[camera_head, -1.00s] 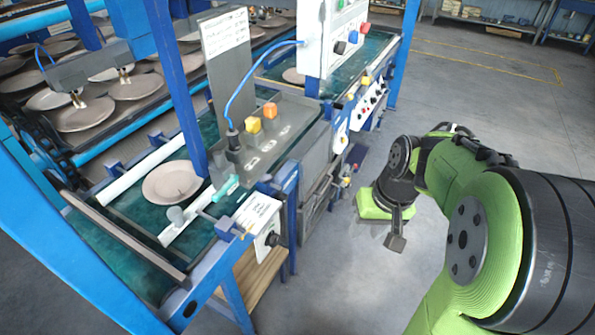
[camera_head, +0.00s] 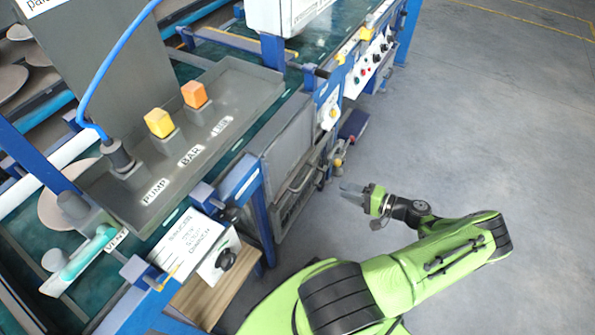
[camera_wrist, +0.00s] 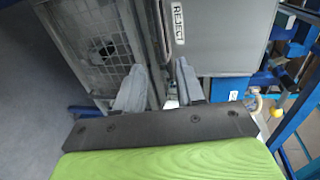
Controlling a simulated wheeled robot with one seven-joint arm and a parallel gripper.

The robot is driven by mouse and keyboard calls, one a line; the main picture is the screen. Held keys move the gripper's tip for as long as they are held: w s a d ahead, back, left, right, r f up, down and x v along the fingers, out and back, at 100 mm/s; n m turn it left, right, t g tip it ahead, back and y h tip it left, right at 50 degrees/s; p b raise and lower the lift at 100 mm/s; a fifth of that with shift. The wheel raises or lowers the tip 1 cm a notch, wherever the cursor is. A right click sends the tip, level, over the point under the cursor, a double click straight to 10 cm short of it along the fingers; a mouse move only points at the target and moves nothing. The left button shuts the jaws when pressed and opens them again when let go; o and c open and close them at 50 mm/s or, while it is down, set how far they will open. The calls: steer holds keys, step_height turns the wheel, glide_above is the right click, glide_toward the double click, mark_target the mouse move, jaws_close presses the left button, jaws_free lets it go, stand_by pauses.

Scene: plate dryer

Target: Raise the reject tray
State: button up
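In the wrist view a smooth grey panel (camera_wrist: 232,40) carries an upright strip marked REJECT (camera_wrist: 178,22); I take this for the reject tray. A grey mesh-fronted part (camera_wrist: 98,48) lies left of it. My gripper (camera_wrist: 160,78) has its two fingers apart, with the panel's marked edge beyond the gap. No contact shows and nothing is between the fingers. In the head view my gripper (camera_head: 352,193) is low, right of the machine, pointing left at the grey unit under the bench (camera_head: 285,145). The REJECT marking cannot be read there.
Above is a control shelf (camera_head: 160,200) with yellow (camera_head: 159,122) and orange (camera_head: 195,94) blocks, labels PUMP and BAR, and a teal lever (camera_head: 88,252) by VENT. A plate (camera_head: 58,205) lies behind it. Blue frame posts edge the machine. The floor (camera_head: 470,120) at right is clear.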

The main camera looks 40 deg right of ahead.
mark_target(306, 178)
steer(key=b+x, duration=0.1)
steer(key=x, duration=0.4)
steer(key=b+x, duration=0.1)
steer(key=x, duration=0.9)
steer(key=shift+a+b, duration=0.3)
steer(key=shift+b, duration=0.1)
steer(key=shift+s, duration=0.1)
jaws_close()
